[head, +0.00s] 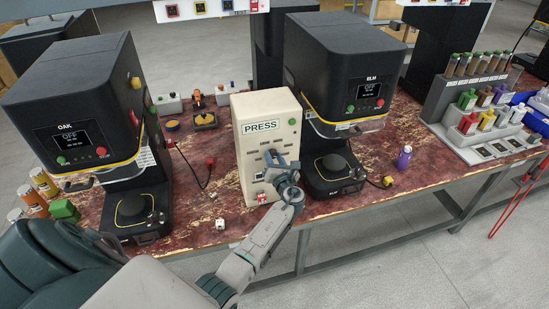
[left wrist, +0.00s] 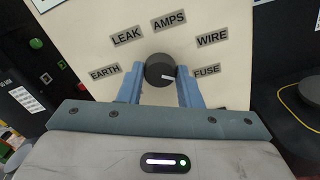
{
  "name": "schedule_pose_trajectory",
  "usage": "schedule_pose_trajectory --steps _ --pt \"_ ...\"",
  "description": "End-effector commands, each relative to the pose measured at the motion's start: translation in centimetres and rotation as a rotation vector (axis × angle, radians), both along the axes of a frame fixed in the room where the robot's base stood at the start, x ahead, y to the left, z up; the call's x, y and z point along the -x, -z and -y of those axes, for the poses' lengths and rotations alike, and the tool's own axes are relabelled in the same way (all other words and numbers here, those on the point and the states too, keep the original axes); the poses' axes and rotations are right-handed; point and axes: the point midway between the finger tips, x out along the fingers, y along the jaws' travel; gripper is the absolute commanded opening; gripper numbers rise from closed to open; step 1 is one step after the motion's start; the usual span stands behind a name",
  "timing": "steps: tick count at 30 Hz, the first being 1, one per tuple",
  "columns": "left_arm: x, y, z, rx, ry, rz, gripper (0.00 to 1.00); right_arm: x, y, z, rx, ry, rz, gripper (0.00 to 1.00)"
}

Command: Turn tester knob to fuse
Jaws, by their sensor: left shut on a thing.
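The tester is a cream box (head: 252,108) with a PRESS label, standing between two black machines. Its face (left wrist: 105,15) fills the left wrist view, with labels EARTH, LEAK, AMPS, WIRE and FUSE (left wrist: 207,71) in an arc around a dark round knob (left wrist: 160,68). A short white mark on the knob lies at its lower right, on the FUSE side; I cannot tell if it lines up exactly. My left gripper (head: 276,160) is at the lower front of the tester. In the left wrist view its blue fingers (left wrist: 160,82) are shut on the knob, one on each side. My right gripper is out of view.
The OAK machine (head: 75,100) stands left and the ELM machine (head: 345,65) close right of the tester. Small dice (head: 220,224) lie near the front table edge. A purple bottle (head: 403,157) and a stepped rack (head: 470,110) stand to the right. A cable (head: 190,175) lies left of the tester.

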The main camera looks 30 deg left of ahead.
Motion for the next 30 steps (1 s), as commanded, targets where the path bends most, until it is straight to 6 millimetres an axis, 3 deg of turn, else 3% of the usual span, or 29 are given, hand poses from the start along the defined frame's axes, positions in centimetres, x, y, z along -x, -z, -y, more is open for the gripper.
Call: schedule_pose_trajectory --steps 17,18,21,30 --pt "0.08 0.21 0.01 -0.023 0.0 -0.032 0.09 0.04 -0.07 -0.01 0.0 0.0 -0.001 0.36" --pt "0.08 0.2 0.01 -0.023 0.0 -0.032 0.34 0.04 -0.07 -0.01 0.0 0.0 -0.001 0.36" --pt "0.07 0.18 0.01 -0.023 0.0 -0.03 0.53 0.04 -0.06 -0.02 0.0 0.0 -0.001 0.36" --pt "0.1 0.11 0.09 -0.023 0.0 -0.028 0.53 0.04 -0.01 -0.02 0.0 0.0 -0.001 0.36"
